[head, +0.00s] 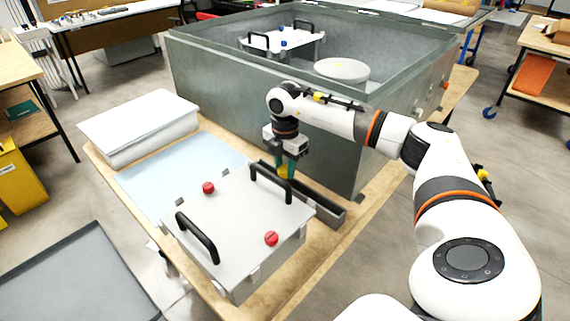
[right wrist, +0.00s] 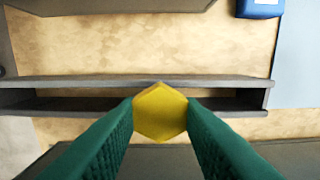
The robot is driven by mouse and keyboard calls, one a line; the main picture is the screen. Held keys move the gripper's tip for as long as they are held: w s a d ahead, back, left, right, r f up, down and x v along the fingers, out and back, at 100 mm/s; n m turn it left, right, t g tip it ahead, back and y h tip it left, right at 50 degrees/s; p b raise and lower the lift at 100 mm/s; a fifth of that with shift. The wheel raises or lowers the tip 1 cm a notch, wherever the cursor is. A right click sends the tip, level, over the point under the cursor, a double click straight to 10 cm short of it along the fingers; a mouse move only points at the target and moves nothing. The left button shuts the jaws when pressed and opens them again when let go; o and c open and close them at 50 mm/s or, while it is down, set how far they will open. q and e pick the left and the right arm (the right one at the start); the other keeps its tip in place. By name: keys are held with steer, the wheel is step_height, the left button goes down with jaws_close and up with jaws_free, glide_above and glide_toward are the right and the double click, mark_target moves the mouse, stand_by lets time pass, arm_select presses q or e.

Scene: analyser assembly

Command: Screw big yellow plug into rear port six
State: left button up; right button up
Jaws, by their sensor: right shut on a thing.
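A big yellow plug with a hexagonal head (right wrist: 160,112) is clamped between the green fingers of my right gripper (right wrist: 160,122). In the head view, the right gripper (head: 286,168) points down above the narrow grey tray (head: 325,211), and only a little of the plug shows there. In the right wrist view the plug is in front of the tray (right wrist: 75,82); whether it touches the tray I cannot tell. The big grey metal housing (head: 265,110) stands open-topped behind the gripper. Rear port six cannot be made out in either view. My left gripper is not in view.
A white panel (head: 235,215) with black handles and red knobs lies in front of the tray on the wooden table (head: 305,275). A white stack (head: 140,125) and a light blue sheet (head: 150,185) are at left. A white disc (head: 341,70) sits inside the housing.

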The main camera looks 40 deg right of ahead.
mark_target(285, 169)
steer(key=shift+r+p, duration=2.05)
steer(key=shift+r, duration=0.7)
